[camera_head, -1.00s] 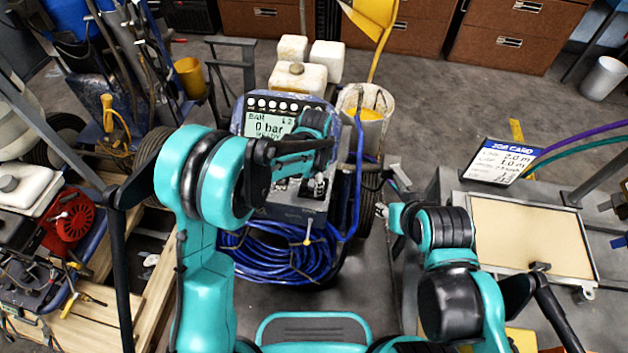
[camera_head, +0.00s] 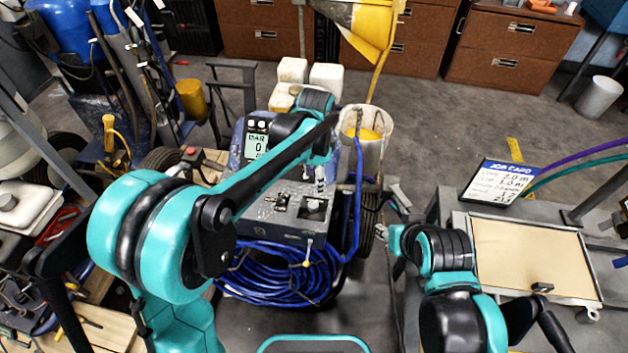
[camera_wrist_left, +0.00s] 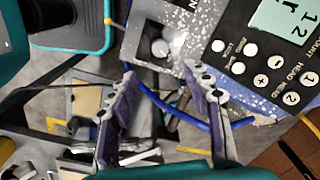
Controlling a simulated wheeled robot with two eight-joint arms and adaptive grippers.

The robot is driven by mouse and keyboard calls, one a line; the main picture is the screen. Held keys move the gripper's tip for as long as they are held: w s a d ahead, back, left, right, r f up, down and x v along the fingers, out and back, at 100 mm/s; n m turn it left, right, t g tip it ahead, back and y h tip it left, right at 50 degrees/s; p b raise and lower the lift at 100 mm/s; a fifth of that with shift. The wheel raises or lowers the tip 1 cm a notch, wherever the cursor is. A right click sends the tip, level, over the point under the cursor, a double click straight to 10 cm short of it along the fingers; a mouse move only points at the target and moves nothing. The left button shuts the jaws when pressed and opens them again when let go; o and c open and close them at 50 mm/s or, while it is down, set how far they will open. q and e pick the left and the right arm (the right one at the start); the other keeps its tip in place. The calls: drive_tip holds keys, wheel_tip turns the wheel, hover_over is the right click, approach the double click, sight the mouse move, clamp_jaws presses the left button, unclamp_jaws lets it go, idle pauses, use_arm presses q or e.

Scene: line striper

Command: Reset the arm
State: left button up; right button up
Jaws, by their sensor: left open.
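My left arm comes in from the left in the head view, its forearm reaching across the line striper's display. My left gripper (camera_head: 321,176) is small and partly hidden there, above the striper's grey control deck (camera_head: 272,208). In the left wrist view its two fingers (camera_wrist_left: 163,112) are apart, with nothing held between them. The striper's panel (camera_wrist_left: 255,60), with round buttons and a greenish screen, is close beyond the right finger. My right arm is folded at the lower right. Its end (camera_head: 392,243) is beside the striper, and its fingers are not clear.
A coiled blue hose (camera_head: 275,275) hangs below the deck. A white bucket (camera_head: 370,135) and pale jugs (camera_head: 325,76) stand behind. A job card (camera_head: 498,183) and a tan tray (camera_head: 535,252) are on the right bench. Open grey floor lies at back right.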

idle(0.3)
use_arm(q)
drive_tip(key=s+a+r+n+t, duration=0.3)
drive_tip(key=s+a+r+n, duration=0.4)
drive_tip(key=s+a, duration=0.3)
drive_tip(key=s+a+f+n+t, duration=0.2)
drive_tip(key=s+a+n+t, duration=0.1)
drive_tip(key=s+a+n, duration=0.3)
drive_tip(key=s+a, duration=0.2)
drive_tip(key=shift+s+n+t, duration=0.3)
drive_tip(key=shift+n+t, duration=0.1)
